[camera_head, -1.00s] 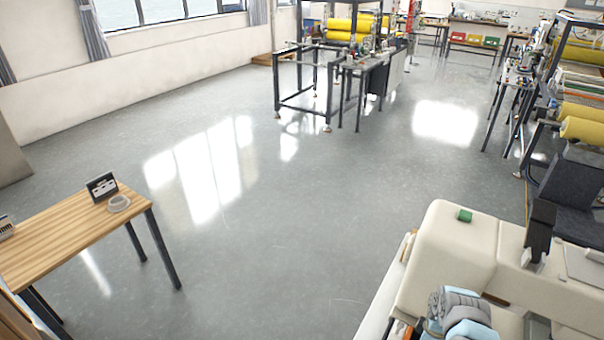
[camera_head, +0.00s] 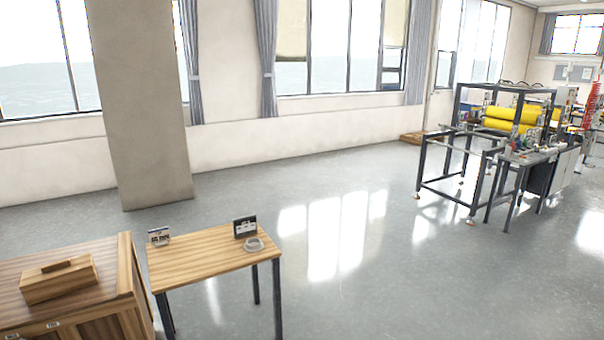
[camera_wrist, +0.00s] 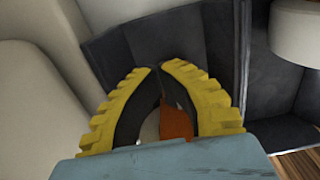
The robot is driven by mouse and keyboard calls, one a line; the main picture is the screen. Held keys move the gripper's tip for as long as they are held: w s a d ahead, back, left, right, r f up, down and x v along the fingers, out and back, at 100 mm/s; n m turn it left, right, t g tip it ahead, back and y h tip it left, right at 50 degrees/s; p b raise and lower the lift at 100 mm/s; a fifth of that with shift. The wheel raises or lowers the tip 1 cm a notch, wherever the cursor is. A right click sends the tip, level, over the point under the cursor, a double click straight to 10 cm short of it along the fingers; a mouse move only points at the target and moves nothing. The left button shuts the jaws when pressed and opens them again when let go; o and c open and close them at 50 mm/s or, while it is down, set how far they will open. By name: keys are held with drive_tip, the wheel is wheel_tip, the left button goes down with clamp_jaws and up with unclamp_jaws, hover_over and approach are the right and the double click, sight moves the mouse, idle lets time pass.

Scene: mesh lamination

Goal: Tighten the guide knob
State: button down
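My gripper (camera_wrist: 158,70) shows in the wrist view, with two yellow ridged fingers bowed outward and their tips together. An orange piece (camera_wrist: 176,122) and a pale patch show in the gap between the fingers; I cannot tell whether they lie between or beyond them. I cannot make out a guide knob in either view. A machine with yellow rollers (camera_head: 515,117) on a dark frame stands far off at the right of the head view, too small to show its knobs. The gripper is not in the head view.
A wooden table (camera_head: 200,262) at the lower left bears a small dark device (camera_head: 245,228) and a pale ring (camera_head: 254,245). A wooden cabinet (camera_head: 120,285) with a wooden box (camera_head: 59,280) stands beside it. A pillar (camera_head: 143,110) rises behind. The grey floor (camera_head: 340,270) is clear.

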drive_tip(key=shift+s+a+p, duration=0.15)
drive_tip(key=shift+a+p, duration=0.55)
drive_tip(key=shift+p, duration=1.15)
drive_tip(key=shift+s+a+p, duration=0.3)
drive_tip(key=shift+a+p, duration=0.25)
drive_tip(key=shift+p, duration=0.5)
drive_tip(key=shift+s+p, duration=0.25)
drive_tip(key=shift+p, duration=0.05)
wheel_tip(320, 180, up, 6)
drive_tip(key=p, duration=0.4)
drive_tip(key=shift+p, duration=0.4)
drive_tip(key=shift+s, duration=0.15)
